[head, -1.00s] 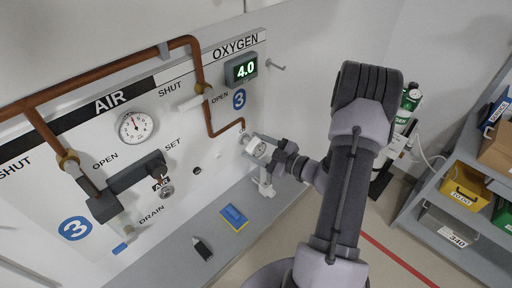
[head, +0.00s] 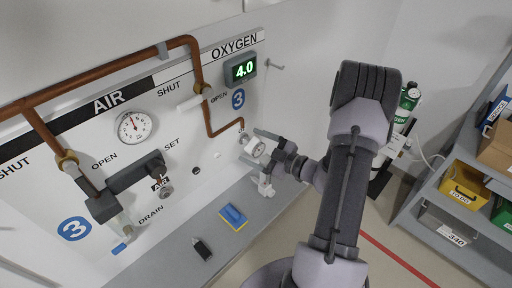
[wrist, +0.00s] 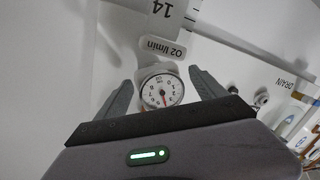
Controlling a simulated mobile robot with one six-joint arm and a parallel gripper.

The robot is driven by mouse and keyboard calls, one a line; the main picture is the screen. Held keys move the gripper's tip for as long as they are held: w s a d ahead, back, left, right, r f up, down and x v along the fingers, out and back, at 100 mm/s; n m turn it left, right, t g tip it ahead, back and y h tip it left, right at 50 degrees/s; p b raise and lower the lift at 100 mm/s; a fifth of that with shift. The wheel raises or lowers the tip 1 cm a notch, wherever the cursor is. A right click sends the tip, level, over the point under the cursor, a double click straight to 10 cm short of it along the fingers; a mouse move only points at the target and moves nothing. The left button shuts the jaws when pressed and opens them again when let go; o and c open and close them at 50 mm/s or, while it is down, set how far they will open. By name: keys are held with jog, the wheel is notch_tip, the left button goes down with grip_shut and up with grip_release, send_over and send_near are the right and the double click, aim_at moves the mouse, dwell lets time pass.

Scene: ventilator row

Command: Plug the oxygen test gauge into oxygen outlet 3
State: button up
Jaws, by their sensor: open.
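The oxygen test gauge, a small round white dial (head: 256,149), is at the wall panel near the lower end of the copper oxygen pipe. In the wrist view the dial (wrist: 162,90) sits below a grey tag reading "O2 l/min" (wrist: 163,47). My gripper (head: 250,146) is open around the gauge, one finger on each side. In the wrist view the fingers of my gripper (wrist: 160,80) stand apart from the dial with gaps on both sides. The gauge stays at the wall without being gripped. The outlet behind it is hidden, so its seating cannot be seen.
A white stand (head: 265,185) is just below my gripper on the grey ledge (head: 205,225). A blue and yellow sponge (head: 233,217) and a dark small item (head: 202,249) lie on it. An air valve block (head: 127,185) is left. A shelf with bins (head: 463,187) is right.

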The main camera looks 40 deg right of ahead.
jog(key=p+v, duration=0.3)
jog(key=v, duration=1.4)
jog(key=w+a+r+n+g+y+b, duration=0.1)
jog(key=a+r+n+g+y+b, duration=0.15)
jog(key=a+n+g, duration=0.65)
jog(key=w+a+r+n+g+y+b, duration=0.25)
jog(key=a+n, duration=0.85)
jog(key=n, duration=0.6)
jog(key=s+a+r+n+h+b, duration=0.2)
jog(key=s+a+n+h, duration=0.2)
jog(key=n, duration=1.2)
jog(key=s+a+r+n+t+h+b, duration=0.1)
jog(key=a+n, duration=0.6)
jog(key=n, duration=0.9)
jog(key=s+r+h+b, duration=0.1)
jog(key=s+h+b, duration=0.1)
jog(key=s+h, duration=0.1)
jog(key=shift+r, duration=0.2)
jog(key=shift+a, duration=0.1)
